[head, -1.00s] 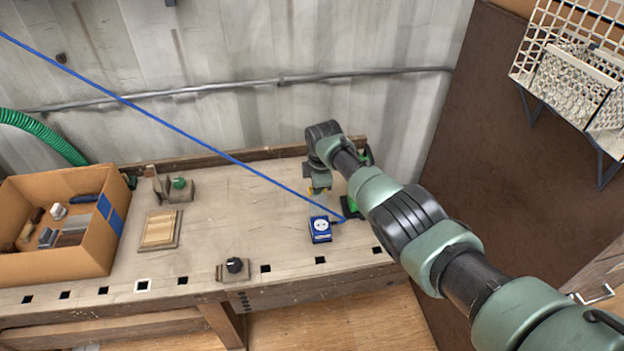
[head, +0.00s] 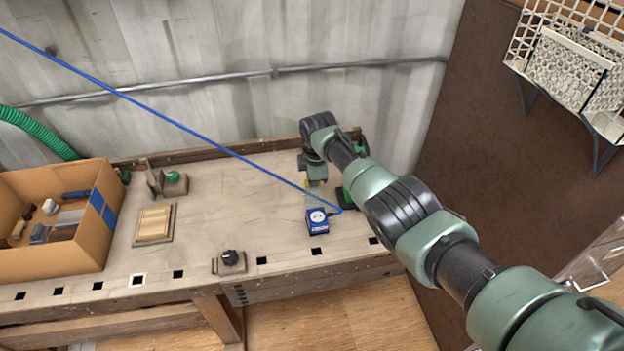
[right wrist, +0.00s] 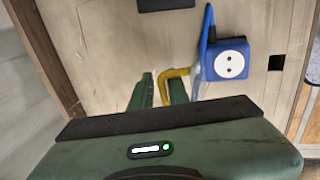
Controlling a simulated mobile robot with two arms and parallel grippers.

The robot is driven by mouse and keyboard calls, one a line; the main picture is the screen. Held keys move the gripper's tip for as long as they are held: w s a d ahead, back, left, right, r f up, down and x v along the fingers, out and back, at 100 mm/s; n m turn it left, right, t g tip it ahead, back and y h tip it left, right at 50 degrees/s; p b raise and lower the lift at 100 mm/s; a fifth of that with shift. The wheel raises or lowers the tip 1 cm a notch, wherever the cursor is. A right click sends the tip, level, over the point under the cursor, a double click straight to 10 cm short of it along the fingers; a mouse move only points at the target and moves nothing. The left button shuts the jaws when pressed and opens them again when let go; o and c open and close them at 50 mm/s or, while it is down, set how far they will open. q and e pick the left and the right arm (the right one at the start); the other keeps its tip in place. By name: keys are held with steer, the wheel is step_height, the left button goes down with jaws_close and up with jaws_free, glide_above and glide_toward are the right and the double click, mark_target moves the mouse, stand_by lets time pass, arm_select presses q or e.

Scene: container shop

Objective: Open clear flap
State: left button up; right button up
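The blue socket box (head: 317,221) with a white round face sits on the workbench near its front right. It also shows in the right wrist view (right wrist: 228,62), its face uncovered. A pale see-through strip (right wrist: 199,72) along its left side seems to be the clear flap, standing up and seen nearly edge-on. A yellow bent handle (right wrist: 172,74) joins it. My right gripper (right wrist: 160,88) is at the handle, its two green fingers apart with the handle's end between them; I see a small gap beside it. In the head view my right gripper (head: 315,184) is just behind the box. My left gripper is out of view.
A blue cable (head: 190,128) runs from the box up left across the bench. A cardboard box (head: 60,262), a wooden block (head: 153,224) and a black knob unit (head: 229,262) stand left. A green-and-black object (head: 347,198) is close right of my gripper. The bench middle is clear.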

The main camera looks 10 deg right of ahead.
steer(key=shift+r, duration=0.15)
steer(key=p+v, duration=0.1)
steer(key=v, duration=0.6)
steer(key=shift+r+p, duration=0.25)
steer(key=shift+p, duration=0.15)
steer(key=shift+s, duration=0.1)
